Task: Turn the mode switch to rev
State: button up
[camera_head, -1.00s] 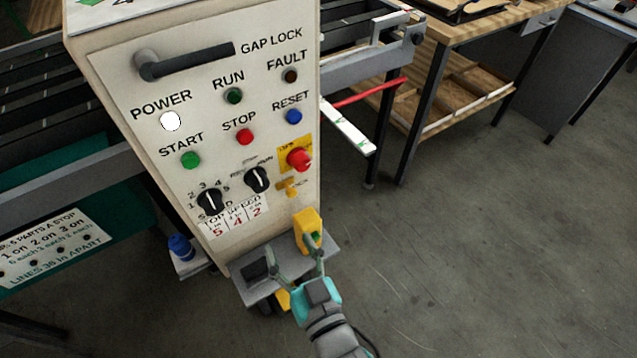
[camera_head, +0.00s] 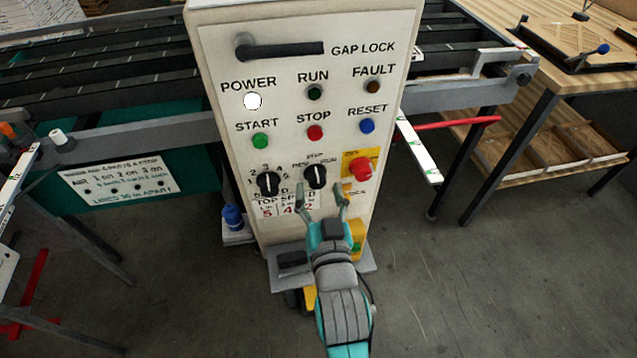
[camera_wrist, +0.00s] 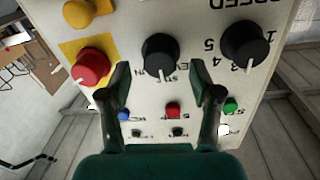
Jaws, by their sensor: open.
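The mode switch (camera_head: 315,176) is a black knob with a white pointer line, set mid-panel under small lettering for rev, stop and run. Its pointer stands about upright, toward the middle label. In the wrist view the switch (camera_wrist: 158,52) appears upside down, just beyond and between the fingertips. My gripper (camera_head: 321,192) is open and empty, with its fingers spread to either side just below the switch in the head view. The fingers (camera_wrist: 159,75) show in the wrist view too, and I see no contact with the knob.
A black speed knob (camera_head: 268,182) sits left of the switch and a red emergency button (camera_head: 361,169) on a yellow plate sits right. Start (camera_head: 260,140), stop (camera_head: 315,132) and reset (camera_head: 367,125) buttons are above. A small grey shelf (camera_head: 292,258) projects below the panel.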

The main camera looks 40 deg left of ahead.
jog(key=shift+x, duration=1.25)
jog(key=shift+c, duration=0.2)
jog(key=c, duration=1.1)
jog(key=shift+n, duration=0.3)
jog(key=n, duration=0.4)
jog(key=shift+f, duration=0.1)
jog(key=n, duration=0.4)
jog(key=shift+n, duration=0.4)
